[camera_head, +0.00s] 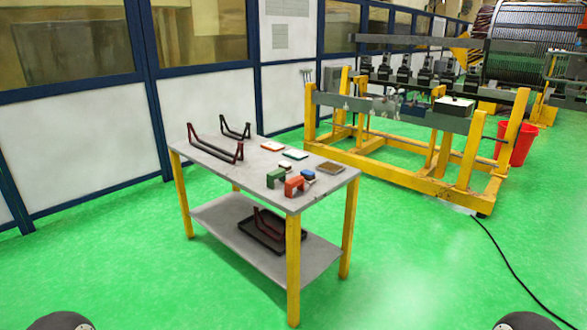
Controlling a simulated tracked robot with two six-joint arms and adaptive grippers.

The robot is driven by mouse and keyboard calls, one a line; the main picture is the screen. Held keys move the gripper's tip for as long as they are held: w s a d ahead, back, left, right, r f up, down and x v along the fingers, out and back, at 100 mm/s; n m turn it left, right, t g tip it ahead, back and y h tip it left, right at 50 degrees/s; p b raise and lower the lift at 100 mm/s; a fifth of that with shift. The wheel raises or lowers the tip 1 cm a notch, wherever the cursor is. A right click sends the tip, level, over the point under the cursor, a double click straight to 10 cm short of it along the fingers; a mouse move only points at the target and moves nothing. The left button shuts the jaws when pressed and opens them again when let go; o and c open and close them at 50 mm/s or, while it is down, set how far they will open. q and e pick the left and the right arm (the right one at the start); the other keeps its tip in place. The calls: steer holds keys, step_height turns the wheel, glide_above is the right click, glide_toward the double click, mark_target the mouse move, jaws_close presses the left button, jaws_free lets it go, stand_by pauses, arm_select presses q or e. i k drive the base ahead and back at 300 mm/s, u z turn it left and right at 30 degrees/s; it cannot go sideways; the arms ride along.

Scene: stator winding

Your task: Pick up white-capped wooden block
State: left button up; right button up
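A grey-topped table (228,165) with yellow legs stands in the middle. On it lie a flat white-topped piece with an orange-red edge (272,146) and a flat white-topped piece with a teal edge (295,154). A brown flat block (330,167) lies near the right corner. I cannot tell which, if any, is the white-capped wooden block; the pieces are small. Neither gripper is in view; only dark rounded parts, likely of my arms, show at the bottom left and bottom right edges.
A green tool (276,178), an orange-red tool (294,186) and dark handled frames (215,149) share the tabletop. A dark tray (268,233) sits on the lower shelf. A yellow frame (400,172), red bucket (517,146) and black cable (508,264) are right. Green floor in front is clear.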

mark_target(287, 166)
steer(key=i, duration=0.85)
steer(key=u, duration=0.05)
